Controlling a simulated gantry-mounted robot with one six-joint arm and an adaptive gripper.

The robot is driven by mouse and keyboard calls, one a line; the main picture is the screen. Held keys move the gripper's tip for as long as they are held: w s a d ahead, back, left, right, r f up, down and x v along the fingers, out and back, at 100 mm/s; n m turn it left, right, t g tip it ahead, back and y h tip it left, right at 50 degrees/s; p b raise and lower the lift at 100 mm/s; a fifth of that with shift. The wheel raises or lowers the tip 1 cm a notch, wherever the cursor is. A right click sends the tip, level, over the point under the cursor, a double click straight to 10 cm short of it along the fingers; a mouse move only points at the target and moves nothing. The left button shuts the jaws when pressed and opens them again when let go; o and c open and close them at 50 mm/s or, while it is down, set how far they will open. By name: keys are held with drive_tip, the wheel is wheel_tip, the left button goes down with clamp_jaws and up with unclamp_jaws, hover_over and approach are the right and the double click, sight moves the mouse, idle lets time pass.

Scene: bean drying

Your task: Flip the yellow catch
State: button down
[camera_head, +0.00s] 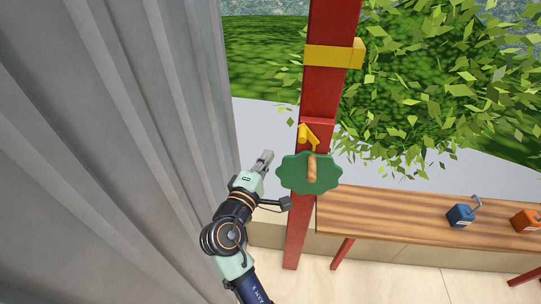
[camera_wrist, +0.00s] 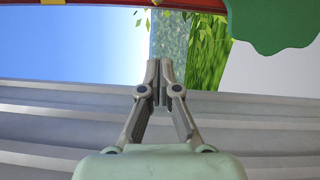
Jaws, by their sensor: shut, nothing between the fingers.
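The yellow catch (camera_head: 309,134) is a small piece on the red post (camera_head: 325,90), just above a green scalloped wheel (camera_head: 295,174) with a tan handle (camera_head: 312,168). My gripper (camera_head: 267,156) is shut and empty, to the left of the wheel and lower than the catch, apart from both in the picture. In the wrist view my gripper (camera_wrist: 160,66) has its fingertips together. Part of the green wheel (camera_wrist: 270,22) shows at the upper right there. I cannot make out the catch in the wrist view.
A grey corrugated wall (camera_head: 110,130) stands close on the left. A yellow band (camera_head: 330,56) wraps the post higher up. A wooden bench (camera_head: 390,215) on the right holds a blue padlock-like block (camera_head: 461,216) and an orange one (camera_head: 525,221). Leafy branches (camera_head: 430,80) hang right of the post.

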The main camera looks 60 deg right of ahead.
drive_tip(key=s+d+p, duration=0.2)
drive_tip(key=d, duration=0.7)
drive_tip(key=shift+s+r, duration=0.15)
drive_tip(key=shift+r, duration=0.15)
drive_tip(key=shift+a+r, duration=0.1)
drive_tip(key=shift+s+r+m, duration=0.1)
drive_tip(key=shift+r+m, duration=0.05)
drive_tip(key=shift+m, duration=0.25)
